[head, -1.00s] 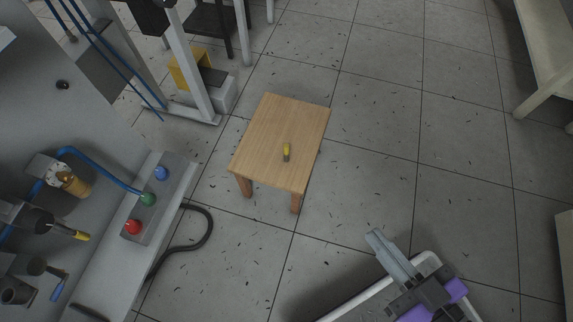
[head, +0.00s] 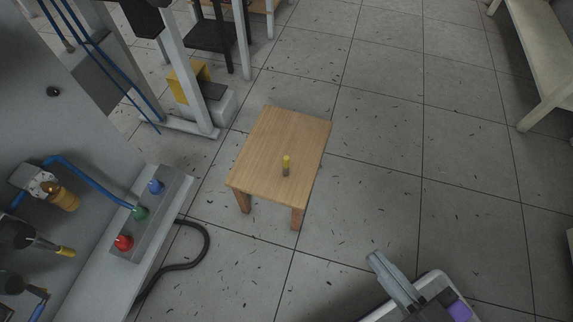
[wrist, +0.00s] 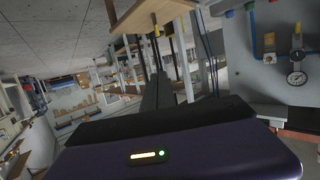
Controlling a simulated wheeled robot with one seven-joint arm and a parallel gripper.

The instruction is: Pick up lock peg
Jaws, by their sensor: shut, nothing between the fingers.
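The lock peg (head: 286,165) is a small piece with a yellow top and a dark grey lower part. It stands near the middle of a small wooden table (head: 268,133) and is unobstructed in the head view. My gripper (head: 374,259) is at the lower right of the head view, over the floor, well apart from the table and peg. Its fingers are shut and empty. In the wrist view my dark gripper (wrist: 157,92) points toward a wooden tabletop (wrist: 145,13) at the top.
A grey machine with red, green and blue buttons (head: 140,213) stands at the left. A black hose (head: 205,245) loops on the floor beside it. A metal frame (head: 185,75) stands behind the table. A pale bench (head: 540,60) is at the far right. Floor right of the table is clear.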

